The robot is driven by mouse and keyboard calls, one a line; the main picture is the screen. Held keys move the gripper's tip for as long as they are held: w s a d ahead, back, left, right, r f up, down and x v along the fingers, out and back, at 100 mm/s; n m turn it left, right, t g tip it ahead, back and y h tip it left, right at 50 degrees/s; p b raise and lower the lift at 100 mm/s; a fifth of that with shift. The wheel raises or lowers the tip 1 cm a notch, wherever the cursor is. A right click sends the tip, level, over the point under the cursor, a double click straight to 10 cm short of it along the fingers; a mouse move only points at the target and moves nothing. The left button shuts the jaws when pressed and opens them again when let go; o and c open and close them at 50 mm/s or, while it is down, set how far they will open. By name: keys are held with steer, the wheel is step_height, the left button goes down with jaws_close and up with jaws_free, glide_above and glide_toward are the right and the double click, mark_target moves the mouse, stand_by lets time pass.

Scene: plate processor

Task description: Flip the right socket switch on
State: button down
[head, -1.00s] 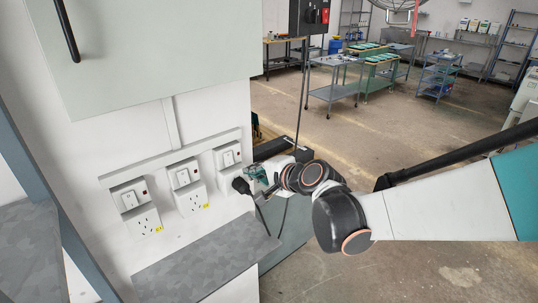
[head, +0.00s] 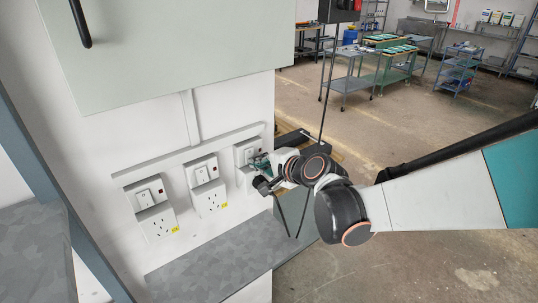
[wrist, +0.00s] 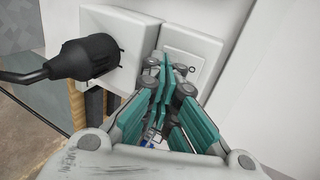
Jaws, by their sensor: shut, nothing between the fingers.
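The right socket unit (head: 241,176) is the far one of three on the white wall. Its white switch (head: 249,154) sits in the upper part, partly covered by my gripper. In the wrist view the switch plate (wrist: 184,64) shows a pale rocker and a small dark indicator; the rocker's on or off position cannot be told. A black plug (wrist: 92,56) with a cable sits in the socket beside it. My gripper (wrist: 167,66) is shut and empty, teal fingers together, tips in front of the switch plate. Whether they touch it cannot be told.
The middle socket (head: 209,198) and left socket (head: 155,222) are to the left, each with its own switch. A grey shelf (head: 205,258) lies below them. A pale cabinet (head: 165,55) with a black handle hangs above. Open floor lies to the right.

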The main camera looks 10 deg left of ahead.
steer(key=shift+w+a+f+b, duration=0.15)
steer(key=shift+f+b, duration=0.3)
steer(key=shift+b, duration=0.15)
steer(key=shift+r, duration=0.2)
steer(key=shift+w+r+p, duration=0.1)
steer(key=shift+r+p, duration=0.5)
steer(key=shift+r, duration=0.15)
steer(key=shift+a, duration=0.1)
